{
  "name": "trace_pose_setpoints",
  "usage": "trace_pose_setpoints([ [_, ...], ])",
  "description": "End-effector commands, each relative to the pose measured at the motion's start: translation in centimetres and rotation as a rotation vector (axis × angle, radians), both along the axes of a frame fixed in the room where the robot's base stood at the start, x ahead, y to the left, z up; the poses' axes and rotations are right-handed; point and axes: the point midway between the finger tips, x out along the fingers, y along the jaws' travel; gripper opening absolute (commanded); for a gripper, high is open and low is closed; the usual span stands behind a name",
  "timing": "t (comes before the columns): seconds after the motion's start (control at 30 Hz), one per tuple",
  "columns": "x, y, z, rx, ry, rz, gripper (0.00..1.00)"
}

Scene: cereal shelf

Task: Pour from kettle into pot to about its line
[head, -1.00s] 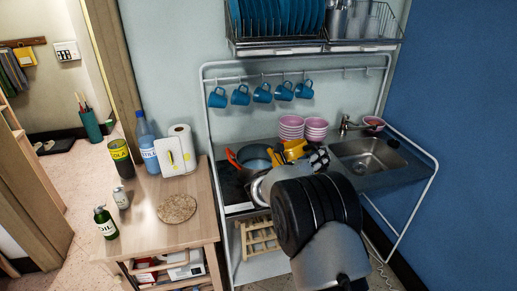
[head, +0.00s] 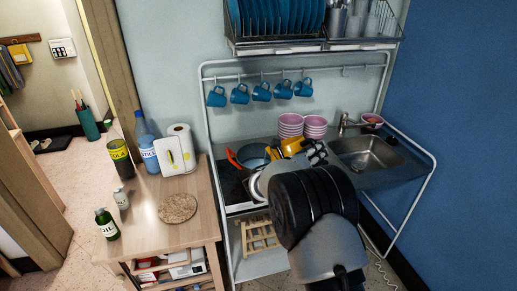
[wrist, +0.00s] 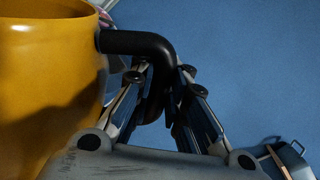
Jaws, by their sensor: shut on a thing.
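The yellow kettle (head: 293,146) is partly hidden behind my arm in the head view. It fills the left of the wrist view (wrist: 45,85), with its black handle (wrist: 140,43) reaching right. My gripper (wrist: 158,85) is shut on this handle; it also shows small in the head view (head: 317,153), just right of the kettle. The dark pot (head: 252,155) with an orange-red handle stands on the hob, left of the kettle. The pot's inside, its line and any liquid cannot be made out. No stream from the kettle is visible.
Pink bowls (head: 291,124) are stacked behind the kettle, and the sink (head: 367,155) lies to its right. Blue mugs (head: 262,92) hang from a rail above. A wooden table (head: 200,215) with bottles and a paper roll (head: 182,141) stands left.

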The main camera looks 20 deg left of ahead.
Motion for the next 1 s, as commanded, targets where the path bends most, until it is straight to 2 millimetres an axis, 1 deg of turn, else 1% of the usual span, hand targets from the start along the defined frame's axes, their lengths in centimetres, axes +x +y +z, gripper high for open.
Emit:
trace_pose_setpoints([
  [0.03, 0.04, 0.01, 0.51, -0.001, -0.006, -0.001, 0.0],
  [1.0, 0.06, -0.01, 1.41, -0.038, 0.017, 0.001, 0.0],
])
